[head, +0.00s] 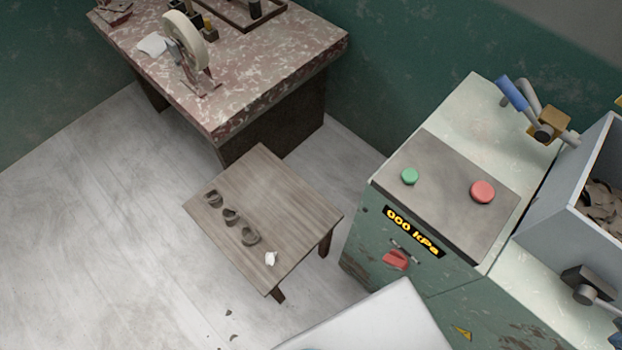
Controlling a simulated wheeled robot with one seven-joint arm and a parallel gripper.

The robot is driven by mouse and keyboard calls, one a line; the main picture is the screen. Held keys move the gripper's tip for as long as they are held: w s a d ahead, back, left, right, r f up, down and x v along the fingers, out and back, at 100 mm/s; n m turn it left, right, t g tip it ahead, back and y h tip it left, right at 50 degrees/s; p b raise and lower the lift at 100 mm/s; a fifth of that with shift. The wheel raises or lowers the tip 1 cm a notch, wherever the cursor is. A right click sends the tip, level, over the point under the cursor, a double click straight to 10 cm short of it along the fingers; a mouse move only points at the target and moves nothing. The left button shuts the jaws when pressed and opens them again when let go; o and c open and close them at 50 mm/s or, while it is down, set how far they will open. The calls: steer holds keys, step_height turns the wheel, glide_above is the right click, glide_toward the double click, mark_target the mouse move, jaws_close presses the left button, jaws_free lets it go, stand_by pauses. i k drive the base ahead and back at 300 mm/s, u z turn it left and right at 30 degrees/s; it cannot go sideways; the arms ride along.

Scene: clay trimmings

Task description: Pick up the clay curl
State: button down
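Three small grey-brown curled pieces that look like clay curls lie in a row on a low wooden table: one near the left edge (212,198), one in the middle (231,216) and a larger one (251,237). A small white piece (270,258) sits beyond them near the table's front corner; its exact shape is too small to tell. The low wooden table (275,190) stands on the floor in the middle of the head view. My gripper is not in view.
A green machine (455,140) with green and red buttons stands close to the right of the low table. A grey bin (548,207) of trimmings is at far right. A stone-topped bench (270,80) stands behind. Floor at left is mostly clear, with small scraps (228,312).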

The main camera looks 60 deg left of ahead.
mark_target(227, 211)
steer(key=u, duration=5.1)
steer(key=i, duration=2.2)
steer(key=z, duration=1.4)
